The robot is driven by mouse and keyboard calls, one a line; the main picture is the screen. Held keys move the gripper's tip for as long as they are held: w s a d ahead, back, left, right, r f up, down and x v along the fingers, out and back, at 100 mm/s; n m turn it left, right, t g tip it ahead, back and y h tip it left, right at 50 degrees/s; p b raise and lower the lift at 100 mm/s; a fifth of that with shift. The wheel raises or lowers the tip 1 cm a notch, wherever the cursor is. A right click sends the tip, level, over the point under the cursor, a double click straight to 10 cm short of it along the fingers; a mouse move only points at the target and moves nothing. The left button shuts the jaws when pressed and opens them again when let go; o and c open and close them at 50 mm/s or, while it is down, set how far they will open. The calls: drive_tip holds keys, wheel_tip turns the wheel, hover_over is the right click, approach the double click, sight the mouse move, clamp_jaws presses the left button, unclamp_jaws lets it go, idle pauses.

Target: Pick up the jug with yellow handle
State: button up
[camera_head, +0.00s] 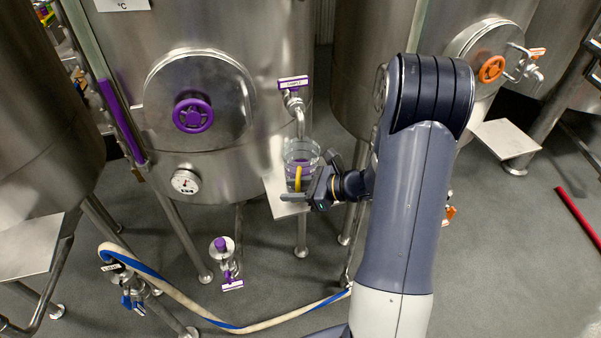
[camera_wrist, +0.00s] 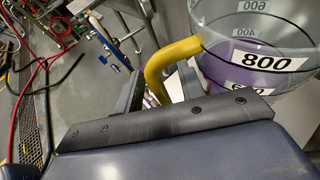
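The clear jug (camera_head: 301,152) with a yellow handle (camera_head: 298,178) stands on a small metal shelf (camera_head: 280,205) below the tap of the middle tank. In the wrist view the jug (camera_wrist: 262,64) shows at the upper right, with number marks and a purplish lower part. Its yellow handle (camera_wrist: 172,60) curves down between my two dark fingers. My gripper (camera_head: 310,178) is at the handle side of the jug, with its fingers spread apart around the handle. The handle's lower end is hidden behind the gripper body in the wrist view.
A tap with a purple label (camera_head: 293,84) hangs right above the jug. Steel tanks (camera_head: 230,50) stand behind and on both sides. A hose (camera_head: 200,312) lies across the floor in front. Other metal shelves (camera_head: 505,138) jut out at right and left.

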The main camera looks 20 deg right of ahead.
drive_tip(key=shift+w+a+f, duration=0.2)
drive_tip(key=shift+w+a, duration=0.05)
drive_tip(key=shift+a, duration=0.1)
clamp_jaws()
drive_tip(key=shift+r, duration=0.1)
idle(0.4)
